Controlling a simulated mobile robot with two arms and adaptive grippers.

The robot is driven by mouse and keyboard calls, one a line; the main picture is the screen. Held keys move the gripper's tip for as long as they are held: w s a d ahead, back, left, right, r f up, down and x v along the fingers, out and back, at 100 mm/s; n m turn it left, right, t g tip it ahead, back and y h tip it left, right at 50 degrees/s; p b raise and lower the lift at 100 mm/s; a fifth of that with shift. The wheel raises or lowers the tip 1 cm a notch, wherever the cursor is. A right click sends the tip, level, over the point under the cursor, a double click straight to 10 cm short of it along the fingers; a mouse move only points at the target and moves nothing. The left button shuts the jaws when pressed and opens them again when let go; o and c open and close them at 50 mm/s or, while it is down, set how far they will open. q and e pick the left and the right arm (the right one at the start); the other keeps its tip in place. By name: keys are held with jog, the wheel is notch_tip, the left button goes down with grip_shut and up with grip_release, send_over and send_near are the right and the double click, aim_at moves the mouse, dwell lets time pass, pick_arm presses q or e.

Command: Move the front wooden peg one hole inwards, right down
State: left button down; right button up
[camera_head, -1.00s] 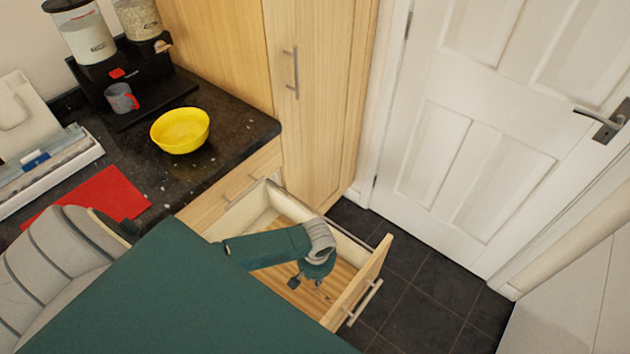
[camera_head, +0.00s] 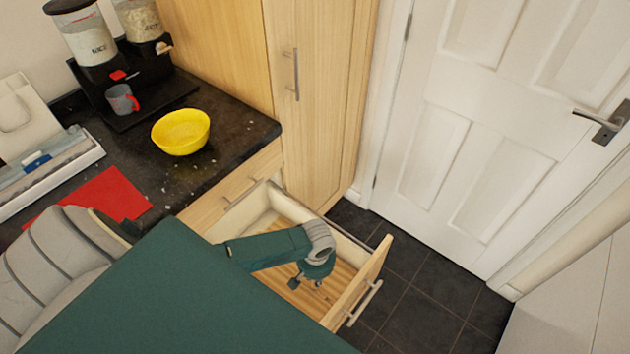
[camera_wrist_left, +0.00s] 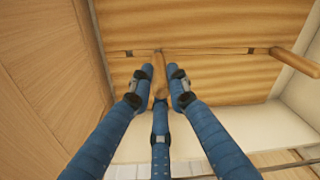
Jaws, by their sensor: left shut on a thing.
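My left gripper (camera_head: 308,282) is down inside the open drawer (camera_head: 362,293). In the left wrist view, the left gripper (camera_wrist_left: 160,74) has its blue fingers closed around a slim wooden peg (camera_wrist_left: 159,66), mostly hidden between them. The peg's end is at the slotted wooden base board (camera_wrist_left: 210,75); I cannot tell whether it is fully seated. Small dark holes show in the board to either side of it. A second wooden peg (camera_wrist_left: 296,62) stands at the right, apart from the gripper. My right gripper is not in view.
The drawer walls close in around my left arm. A yellow bowl (camera_head: 181,132), a grey and red mug (camera_head: 122,98) and a red mat (camera_head: 105,197) are on the dark worktop. A white door (camera_head: 480,130) is behind; the tiled floor is clear.

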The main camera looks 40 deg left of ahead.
pick_arm(q)
jog(key=shift+f+b, duration=0.75)
jog(key=shift+f, duration=0.45)
jog(key=c, duration=1.6)
grip_release()
jog(key=shift+r, duration=0.25)
jog(key=r, duration=1.1)
jog(key=shift+s+d+r, duration=0.2)
jog(key=shift+s+d, duration=0.1)
jog(key=shift+s, duration=0.1)
